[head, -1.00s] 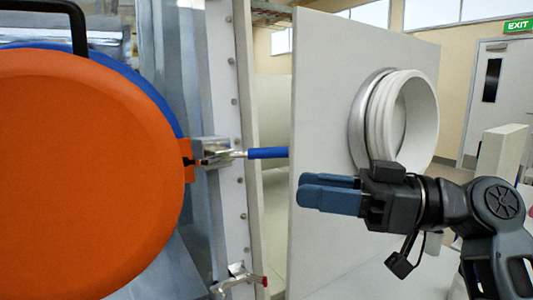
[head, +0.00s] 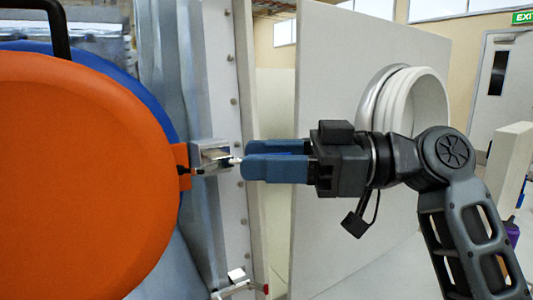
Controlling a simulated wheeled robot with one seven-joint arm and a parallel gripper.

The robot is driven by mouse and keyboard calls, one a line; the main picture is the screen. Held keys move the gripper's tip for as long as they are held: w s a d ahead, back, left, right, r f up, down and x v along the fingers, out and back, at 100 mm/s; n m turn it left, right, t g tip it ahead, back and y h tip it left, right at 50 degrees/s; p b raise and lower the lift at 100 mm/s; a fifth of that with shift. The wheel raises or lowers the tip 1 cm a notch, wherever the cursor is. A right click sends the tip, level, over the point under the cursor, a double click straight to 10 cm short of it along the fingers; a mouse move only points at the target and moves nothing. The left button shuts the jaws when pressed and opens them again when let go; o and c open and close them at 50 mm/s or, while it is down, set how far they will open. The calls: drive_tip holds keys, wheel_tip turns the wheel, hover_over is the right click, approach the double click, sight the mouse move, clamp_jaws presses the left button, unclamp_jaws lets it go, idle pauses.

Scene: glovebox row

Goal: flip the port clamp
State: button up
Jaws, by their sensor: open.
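The port clamp (head: 212,157) is a silver metal latch at the right edge of the round orange port cover (head: 85,180). In the earlier picture its blue-sleeved lever points right; now my gripper hides the blue sleeve, and only a short bit of metal rod shows at the clamp's right. My gripper (head: 252,160) is level with the clamp, its two blue fingers pointing left at the place of the lever. The jaws are open, with the fingers at or around the lever. I cannot tell whether they touch it.
A white upright panel (head: 325,90) with a white ring port (head: 415,105) stands behind my arm. A second small latch with a red tip (head: 240,284) sits lower on the bolted white frame (head: 238,215). A black handle (head: 58,22) tops the cover.

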drive_tip(key=shift+a, duration=0.1)
clamp_jaws()
idle(0.3)
idle(0.4)
